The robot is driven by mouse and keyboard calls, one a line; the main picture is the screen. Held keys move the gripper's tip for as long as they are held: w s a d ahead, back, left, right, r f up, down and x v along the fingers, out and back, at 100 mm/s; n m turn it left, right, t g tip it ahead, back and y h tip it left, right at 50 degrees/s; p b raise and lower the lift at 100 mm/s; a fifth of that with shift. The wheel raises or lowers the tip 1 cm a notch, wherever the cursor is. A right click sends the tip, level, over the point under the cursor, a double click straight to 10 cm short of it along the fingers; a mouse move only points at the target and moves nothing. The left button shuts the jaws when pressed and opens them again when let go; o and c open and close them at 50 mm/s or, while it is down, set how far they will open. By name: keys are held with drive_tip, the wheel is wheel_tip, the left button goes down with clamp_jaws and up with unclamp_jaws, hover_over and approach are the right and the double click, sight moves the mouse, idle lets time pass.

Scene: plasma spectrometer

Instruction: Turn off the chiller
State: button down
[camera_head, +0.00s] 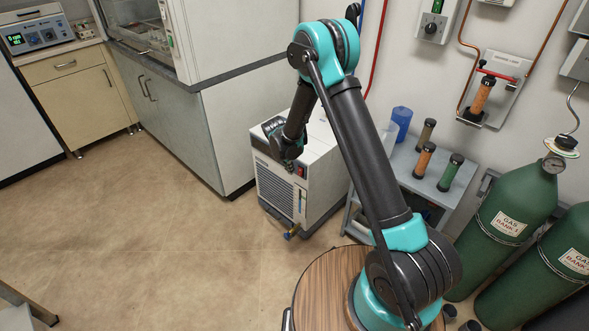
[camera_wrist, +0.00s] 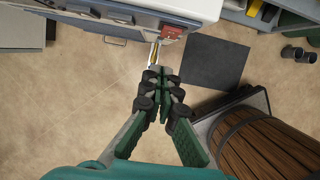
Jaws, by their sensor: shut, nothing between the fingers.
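The chiller (camera_head: 274,189) is a white box with a dark grille on its front, standing on the floor beside the grey cabinet. A small red switch (camera_head: 300,171) shows at the upper right of its front. My gripper (camera_head: 291,163) is in front of the chiller's upper front edge, close to the switch, and covers part of the panel. In the wrist view my gripper (camera_wrist: 161,76) is shut and empty, pointing toward the chiller (camera_wrist: 130,14) and the red switch (camera_wrist: 172,32). The switch lies just beyond the fingertips, slightly right; I see a gap. Its position cannot be told.
A grey cart (camera_head: 402,170) with several coloured cylinders stands right of the chiller. Green gas cylinders (camera_head: 505,225) stand at the far right. A yellow-ended fitting (camera_head: 292,231) sticks out low at the chiller's front. The floor (camera_head: 150,230) to the left is clear.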

wheel_tip(320, 180, up, 10)
drive_tip(key=shift+s+a, duration=0.35)
drive_tip(key=shift+s, duration=0.1)
drive_tip(key=shift+d, duration=0.1)
drive_tip(key=s+d+r+m+y, duration=0.1)
drive_tip(key=s+d+r+m, duration=0.4)
drive_tip(key=d+m, duration=0.3)
drive_tip(key=s+d+r+m, duration=0.5)
drive_tip(key=s+d, duration=0.1)
drive_tip(key=d, duration=0.4)
drive_tip(key=s+d+m, duration=0.5)
drive_tip(key=s+m, duration=0.2)
drive_tip(key=s, duration=0.2)
drive_tip(key=s+d+f+m+t+y, duration=0.1)
drive_tip(key=s+d+m, duration=0.4)
drive_tip(key=s+m, duration=0.3)
drive_tip(key=shift+s+d+t, duration=0.25)
drive_tip(key=shift+s+t, duration=0.05)
drive_tip(key=shift+s, duration=0.55)
